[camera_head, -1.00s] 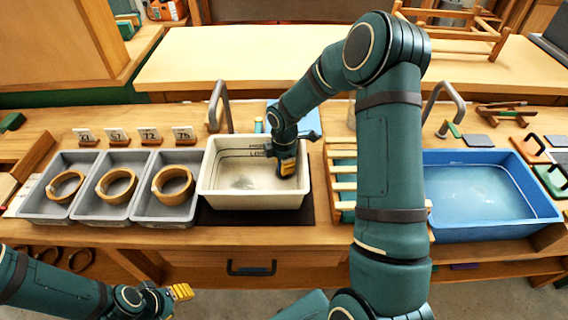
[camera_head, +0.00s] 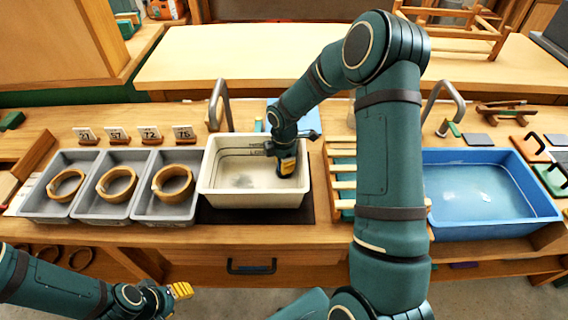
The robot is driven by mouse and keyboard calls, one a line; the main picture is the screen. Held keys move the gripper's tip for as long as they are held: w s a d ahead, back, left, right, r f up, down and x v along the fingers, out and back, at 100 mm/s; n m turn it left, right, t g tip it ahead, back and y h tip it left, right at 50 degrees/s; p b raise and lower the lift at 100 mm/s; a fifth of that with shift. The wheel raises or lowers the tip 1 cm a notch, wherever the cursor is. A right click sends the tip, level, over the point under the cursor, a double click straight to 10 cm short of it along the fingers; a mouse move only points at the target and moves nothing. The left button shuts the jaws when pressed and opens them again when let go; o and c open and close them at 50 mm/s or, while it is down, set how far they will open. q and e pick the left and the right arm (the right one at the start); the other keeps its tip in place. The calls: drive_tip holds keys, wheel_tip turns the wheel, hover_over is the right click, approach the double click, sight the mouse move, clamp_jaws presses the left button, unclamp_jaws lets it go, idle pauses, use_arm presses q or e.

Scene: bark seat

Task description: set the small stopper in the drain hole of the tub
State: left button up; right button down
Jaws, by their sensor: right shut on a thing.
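The white tub (camera_head: 215,199) stands on a dark mat at the middle of the bench, with marked lines on its inner wall. The drain hole is not clearly visible; a grey blurred patch shows on the tub floor left of the gripper. My left gripper (camera_head: 181,291) is at the lower left in front of the bench, its fingers too small to judge.
Three grey trays (camera_head: 110,210) with bark rings stand left of the tub, numbered cards behind them. A tap (camera_head: 221,105) rises behind the tub. A slatted wooden rack (camera_head: 342,172) and a blue basin (camera_head: 490,232) with water lie to the right.

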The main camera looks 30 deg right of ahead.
drive_tip(key=shift+f, duration=0.3)
drive_tip(key=c, duration=0.6)
unclamp_jaws()
drive_tip(key=shift+r, duration=0.1)
drive_tip(key=shift+w+r, duration=0.1)
drive_tip(key=shift+r, duration=0.1)
drive_tip(key=shift+w+r+p, duration=0.1)
drive_tip(key=shift+r+p, duration=0.35)
drive_tip(key=shift+r, duration=0.05)
drive_tip(key=shift+r+p, duration=2.2)
drive_tip(key=shift+r, duration=0.65)
